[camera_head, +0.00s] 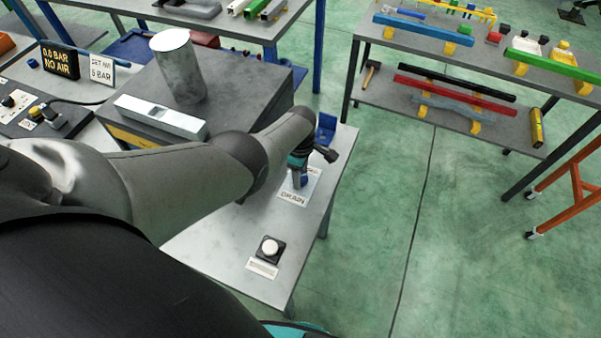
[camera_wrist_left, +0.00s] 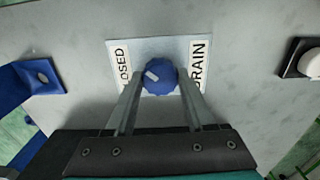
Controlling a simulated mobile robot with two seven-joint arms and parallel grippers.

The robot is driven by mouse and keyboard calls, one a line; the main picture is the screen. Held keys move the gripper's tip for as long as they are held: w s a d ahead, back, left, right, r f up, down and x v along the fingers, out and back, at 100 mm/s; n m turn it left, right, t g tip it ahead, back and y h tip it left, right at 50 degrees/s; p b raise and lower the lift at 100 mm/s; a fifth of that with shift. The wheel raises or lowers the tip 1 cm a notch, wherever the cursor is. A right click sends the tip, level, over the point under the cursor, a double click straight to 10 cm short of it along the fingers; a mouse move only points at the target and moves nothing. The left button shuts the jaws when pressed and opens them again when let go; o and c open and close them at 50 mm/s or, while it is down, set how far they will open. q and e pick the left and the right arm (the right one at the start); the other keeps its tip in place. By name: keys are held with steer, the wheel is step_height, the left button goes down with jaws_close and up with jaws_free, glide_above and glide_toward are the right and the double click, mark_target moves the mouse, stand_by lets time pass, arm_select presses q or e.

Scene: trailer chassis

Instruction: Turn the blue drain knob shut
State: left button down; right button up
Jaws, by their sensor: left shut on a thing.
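The blue drain knob (camera_wrist_left: 159,77) sits on a pale plate (camera_wrist_left: 120,47) on the grey bench top. The knob's white mark points to the left, toward the "OSED" label. My left gripper (camera_wrist_left: 158,88) is shut on the knob, one finger on each side. In the head view my left gripper (camera_head: 301,160) is over the plate with the "DRAIN" label (camera_head: 292,198) and hides most of the knob. My right gripper is not in view.
A white button on a black base (camera_head: 269,248) is on the bench near its front edge. A blue bracket (camera_wrist_left: 36,78) stands beside the plate. A grey box with a metal cylinder (camera_head: 178,68) is behind my arm. A display (camera_head: 60,62) reads "0.0 BAR NO AIR".

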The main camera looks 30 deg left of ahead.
arm_select(q)
steer(key=n, duration=0.4)
steer(key=shift+a+n, duration=0.15)
steer(key=shift+n, duration=2.05)
steer(key=shift+c, duration=1.3)
jaws_free()
steer(key=shift+r, duration=0.1)
step_height(320, 180, up, 2)
steer(key=shift+r+p, duration=0.2)
steer(key=shift+p, duration=1)
steer(key=shift+r+b, duration=0.35)
steer(key=shift+r, duration=0.85)
step_height(320, 180, up, 10)
steer(key=shift+r+p, duration=0.15)
steer(key=shift+p, duration=0.15)
